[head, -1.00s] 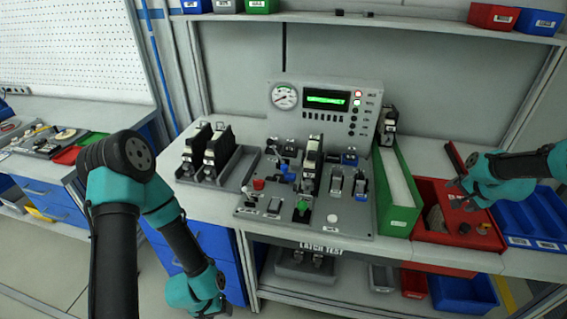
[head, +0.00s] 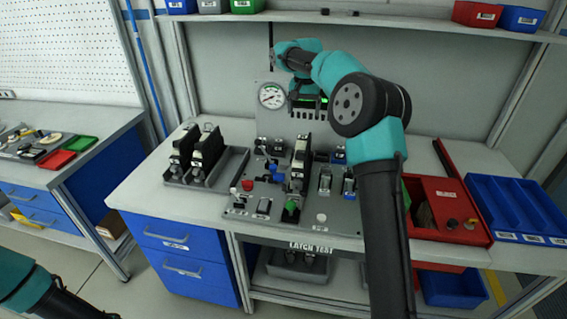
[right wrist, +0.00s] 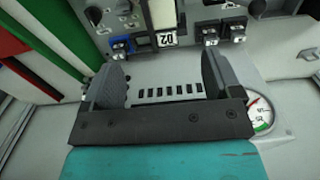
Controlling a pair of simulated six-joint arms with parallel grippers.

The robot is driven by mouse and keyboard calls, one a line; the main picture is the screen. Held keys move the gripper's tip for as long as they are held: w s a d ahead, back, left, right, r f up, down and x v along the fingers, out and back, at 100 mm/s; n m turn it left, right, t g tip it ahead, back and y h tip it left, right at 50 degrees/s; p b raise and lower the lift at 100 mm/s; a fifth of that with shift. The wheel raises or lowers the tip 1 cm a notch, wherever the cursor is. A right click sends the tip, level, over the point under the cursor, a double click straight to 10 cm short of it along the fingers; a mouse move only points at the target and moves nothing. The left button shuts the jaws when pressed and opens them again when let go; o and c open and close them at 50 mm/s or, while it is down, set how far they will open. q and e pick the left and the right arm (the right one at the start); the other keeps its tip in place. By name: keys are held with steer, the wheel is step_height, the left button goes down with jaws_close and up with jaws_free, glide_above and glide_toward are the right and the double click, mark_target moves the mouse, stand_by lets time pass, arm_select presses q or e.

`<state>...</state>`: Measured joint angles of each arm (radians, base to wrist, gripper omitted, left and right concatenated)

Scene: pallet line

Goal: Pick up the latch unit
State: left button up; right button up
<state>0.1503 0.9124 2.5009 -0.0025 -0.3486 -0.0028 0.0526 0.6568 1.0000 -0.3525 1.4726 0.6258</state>
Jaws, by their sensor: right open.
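A dark latch unit with a pale side (head: 300,158) stands upright in the grey test fixture (head: 238,212). Two similar latch units, one at the left (head: 184,149) and one beside it (head: 207,153), stand in a grey tray (head: 233,170). My right gripper (head: 307,104) hangs in front of the gauge panel, behind and above the fixture's unit. In the right wrist view my right gripper (right wrist: 161,72) is open with nothing between its fingers; the unit's labelled end (right wrist: 165,38) shows beyond them. Only part of my left arm shows at the lower left; its gripper is out of view.
A round gauge (head: 272,95) is close to the left of my right gripper. A red bin (head: 470,214) and a blue tray (head: 510,205) stand at the right. My right arm hides most of the green bin. A shelf (head: 400,25) runs above.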

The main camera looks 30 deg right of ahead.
steer(key=shift+s+d, duration=0.1)
steer(key=shift+d, duration=0.05)
glide_toward(302, 146)
step_height(302, 146, down, 7)
steer(key=shift+d+f, duration=0.1)
steer(key=shift+d, duration=0.05)
stand_by(0.4)
steer(key=shift+s+f, duration=0.1)
steer(key=shift+f, duration=2.45)
steer(key=c, duration=1.5)
steer(key=shift+c, duration=0.2)
